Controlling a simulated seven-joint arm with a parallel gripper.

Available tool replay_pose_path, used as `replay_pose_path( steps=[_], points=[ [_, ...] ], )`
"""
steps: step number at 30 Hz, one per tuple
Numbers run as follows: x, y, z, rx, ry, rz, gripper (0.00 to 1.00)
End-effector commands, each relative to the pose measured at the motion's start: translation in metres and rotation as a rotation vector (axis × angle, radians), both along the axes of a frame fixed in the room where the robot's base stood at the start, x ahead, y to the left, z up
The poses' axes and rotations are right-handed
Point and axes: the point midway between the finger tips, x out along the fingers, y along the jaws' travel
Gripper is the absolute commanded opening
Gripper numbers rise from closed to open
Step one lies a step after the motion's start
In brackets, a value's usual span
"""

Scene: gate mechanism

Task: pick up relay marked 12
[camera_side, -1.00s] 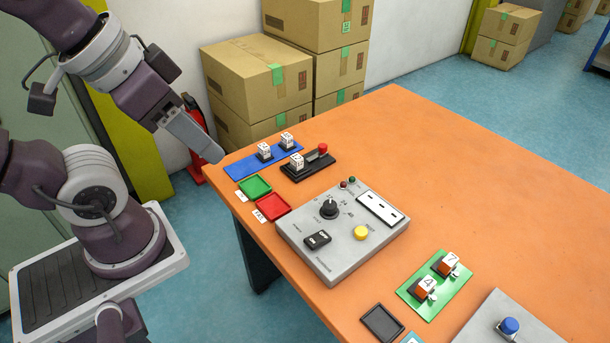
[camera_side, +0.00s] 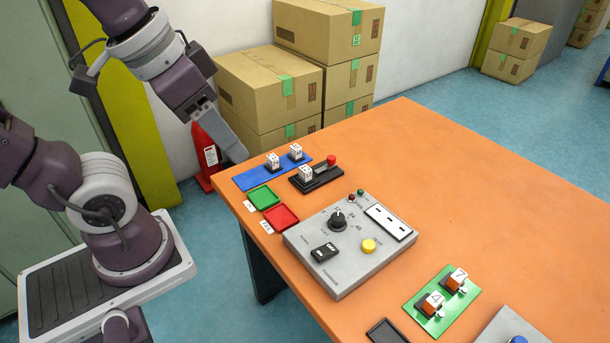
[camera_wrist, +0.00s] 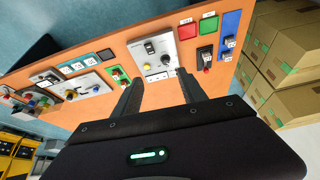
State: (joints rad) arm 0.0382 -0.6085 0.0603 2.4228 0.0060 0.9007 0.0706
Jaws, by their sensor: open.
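Two white block relays with dark markings, one left (camera_side: 272,161) and one right (camera_side: 295,152), stand on a blue mat (camera_side: 247,181) at the table's far left. A third white relay (camera_side: 305,173) sits in a black holder (camera_side: 328,178) with a red knob. Their numbers are too small to read, so I cannot tell which is marked 12. My gripper (camera_side: 238,150) is above the table's left edge, beside the blue mat and apart from the relays. In the wrist view my gripper (camera_wrist: 157,78) has its two fingers spread and empty; the blue mat (camera_wrist: 232,22) lies to their right.
Green (camera_side: 263,197) and red (camera_side: 281,217) trays lie in front of the blue mat. A grey control box (camera_side: 325,281) with a dial and buttons stands nearer. A green board (camera_side: 447,313) holds orange-and-white blocks. Cartons (camera_side: 268,95) stand behind the table.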

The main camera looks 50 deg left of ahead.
Motion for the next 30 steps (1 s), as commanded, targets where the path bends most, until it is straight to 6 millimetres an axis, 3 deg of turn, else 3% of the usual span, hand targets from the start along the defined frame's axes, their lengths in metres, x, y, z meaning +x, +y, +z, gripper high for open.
replay_pose_path(
  steps=[2, 5, 8, 12, 18, 21, 25, 30],
  points=[
    [0.037, 0.008, -0.004, 0.016, 0.098, -0.063, 0.49],
    [0.091, 0.023, -0.025, 0.076, 0.224, -0.152, 0.49],
    [0.139, 0.042, -0.064, 0.176, 0.355, -0.244, 0.49],
    [0.192, 0.074, -0.135, 0.381, 0.548, -0.397, 0.49],
    [0.244, 0.123, -0.235, 0.780, 0.848, -0.706, 0.49],
    [0.264, 0.140, -0.274, 0.992, 0.997, -0.889, 0.49],
    [0.280, 0.149, -0.305, 1.175, 1.126, -1.063, 0.49],
    [0.288, 0.153, -0.320, 1.263, 1.193, -1.153, 0.49]
  ],
)
